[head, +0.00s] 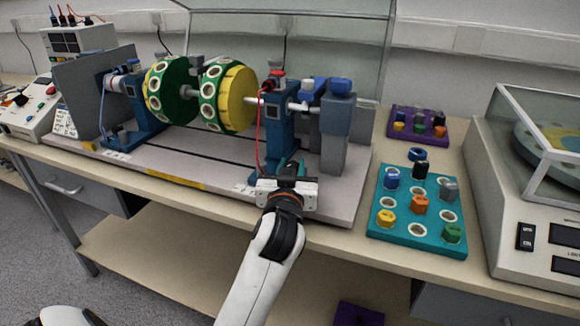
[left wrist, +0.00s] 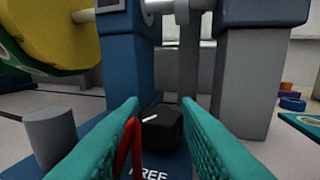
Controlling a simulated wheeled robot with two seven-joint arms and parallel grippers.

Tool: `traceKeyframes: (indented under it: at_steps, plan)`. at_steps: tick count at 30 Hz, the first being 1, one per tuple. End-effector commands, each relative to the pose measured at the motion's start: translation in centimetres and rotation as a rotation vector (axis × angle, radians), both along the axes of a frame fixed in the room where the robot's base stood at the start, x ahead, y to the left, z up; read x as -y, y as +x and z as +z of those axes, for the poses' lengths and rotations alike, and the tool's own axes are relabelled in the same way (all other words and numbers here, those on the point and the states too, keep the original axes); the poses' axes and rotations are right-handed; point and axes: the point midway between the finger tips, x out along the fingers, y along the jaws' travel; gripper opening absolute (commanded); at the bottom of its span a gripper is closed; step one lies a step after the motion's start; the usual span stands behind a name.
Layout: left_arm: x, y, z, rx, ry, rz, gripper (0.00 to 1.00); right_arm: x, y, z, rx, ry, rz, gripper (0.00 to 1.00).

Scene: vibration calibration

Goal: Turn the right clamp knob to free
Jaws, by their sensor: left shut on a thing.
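The right clamp knob is a black faceted knob (left wrist: 161,130) with a white pointer line, low on the blue foot of the right bearing stand (head: 280,125). The line lies toward the left of the knob in the left wrist view. The word FREE (left wrist: 148,174) is printed on the blue base on the near side of the knob. My left gripper (head: 290,172) reaches in from the front, its teal fingers shut on the knob from both sides. In the head view the gripper hides the knob. My right gripper is not in view.
A red cable (left wrist: 135,145) hangs close by the left finger. A grey cylinder (left wrist: 51,137) stands left of the fingers. The yellow-green rotor (head: 228,98) sits left of the stand, a grey-blue block (head: 337,125) right. A teal tray (head: 405,233) with several coloured pieces lies further right.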

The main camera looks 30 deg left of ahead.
Motion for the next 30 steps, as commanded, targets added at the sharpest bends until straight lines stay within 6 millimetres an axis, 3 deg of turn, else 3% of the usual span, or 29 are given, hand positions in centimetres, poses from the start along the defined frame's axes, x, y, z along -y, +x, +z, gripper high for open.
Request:
traceKeyframes:
  at_steps: [12, 25, 26, 27, 30]
  plan:
    - [0.2, 0.2, 0.0, 0.002, 0.001, 0.155, 0.06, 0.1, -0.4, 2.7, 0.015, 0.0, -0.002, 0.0]
    - [0.2, 0.2, 0.0, 0.002, 0.003, 0.166, 0.06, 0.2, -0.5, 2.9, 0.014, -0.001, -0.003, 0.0]
    - [0.2, 0.2, 0.0, 0.002, 0.003, 0.166, 0.3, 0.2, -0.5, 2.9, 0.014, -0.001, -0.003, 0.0]
    - [0.2, 0.2, 0.0, 0.002, 0.003, 0.166, 0.37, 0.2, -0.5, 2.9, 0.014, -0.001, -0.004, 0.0]
    - [0.2, 0.2, 0.0, 0.002, 0.003, 0.166, 0.38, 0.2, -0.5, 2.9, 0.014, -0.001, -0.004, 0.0]
